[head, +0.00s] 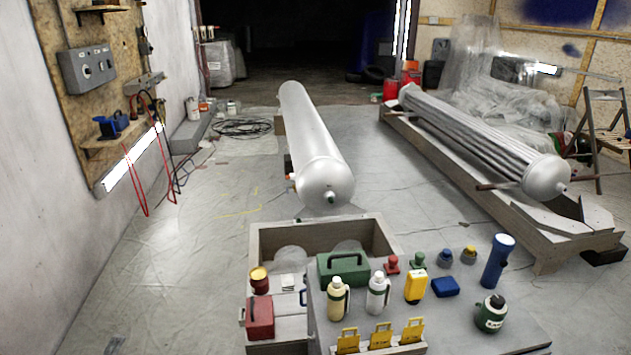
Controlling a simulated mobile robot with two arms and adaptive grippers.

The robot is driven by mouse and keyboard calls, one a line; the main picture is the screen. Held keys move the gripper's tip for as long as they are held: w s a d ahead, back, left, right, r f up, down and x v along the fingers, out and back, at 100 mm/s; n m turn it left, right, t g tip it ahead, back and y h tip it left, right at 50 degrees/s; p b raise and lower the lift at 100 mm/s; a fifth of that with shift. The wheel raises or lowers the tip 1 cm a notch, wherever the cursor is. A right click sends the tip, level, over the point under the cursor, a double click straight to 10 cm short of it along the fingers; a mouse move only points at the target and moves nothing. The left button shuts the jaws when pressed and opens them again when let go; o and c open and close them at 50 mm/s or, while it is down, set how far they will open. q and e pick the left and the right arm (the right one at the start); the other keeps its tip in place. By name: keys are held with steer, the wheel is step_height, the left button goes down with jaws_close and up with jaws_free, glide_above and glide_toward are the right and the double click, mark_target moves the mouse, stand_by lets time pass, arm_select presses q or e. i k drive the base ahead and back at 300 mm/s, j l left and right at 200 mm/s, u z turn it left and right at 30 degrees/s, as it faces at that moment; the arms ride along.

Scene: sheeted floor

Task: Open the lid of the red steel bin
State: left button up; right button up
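Neither of my grippers shows in the head view. More than one red container is in view, and I cannot tell which is the red steel bin. A red box (259,318) with a dark handle on its side stands at the front, on the left part of the wooden bench; its top looks closed. A small dark red can (260,280) with a yellow top stands just behind it. Far back, a red container (390,91) stands on the floor beside another red one (410,73); their lids are too small to make out.
The grey table (450,325) at the front holds a green toolbox (343,269), flasks, a blue torch (497,261) and yellow tags. A long white tank (318,150) lies behind it. A tube bundle (475,135) rests on timber at right.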

mark_target(259, 310)
steer(key=i+j+z, duration=0.1)
steer(key=i+j, duration=0.15)
steer(key=i+j+z, duration=0.1)
steer(key=i+j, duration=0.15)
steer(key=j, duration=0.2)
steer(key=i+j+z, duration=0.1)
steer(key=j, duration=0.25)
steer(key=i+j, duration=0.35)
steer(key=i+j+z, duration=0.15)
steer(key=j, duration=0.3)
steer(key=i+j+z, duration=0.1)
steer(key=i+j, duration=0.15)
steer(key=j, duration=0.15)
steer(key=i+j+z, duration=0.1)
steer(key=j, duration=0.35)
steer(key=i+j+z, duration=0.1)
steer(key=i+j, duration=0.15)
steer(key=j, duration=0.15)
steer(key=k+l, duration=0.65)
